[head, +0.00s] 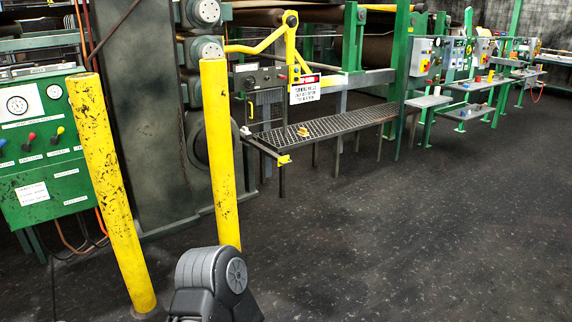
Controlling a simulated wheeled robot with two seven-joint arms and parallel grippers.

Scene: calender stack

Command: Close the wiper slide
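I cannot tell for sure which part is the wiper slide. A long metal grating platform (345,122) runs along the machine in the middle of the view. A small orange-yellow piece (303,132) sits on its top. Another yellow piece (284,159) is at its near left corner. A bent yellow lever (270,44) reaches across above it, near a hanging white sign (305,93). Neither of my grippers is in view. A grey arm joint of mine shows at the bottom, well short of the platform.
Two yellow posts, left (110,185) and right (219,150), stand between me and the machine. A green control panel (42,150) with gauges is at the left. Green-framed benches (468,110) line the back right. The dark floor (420,235) is clear at the right.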

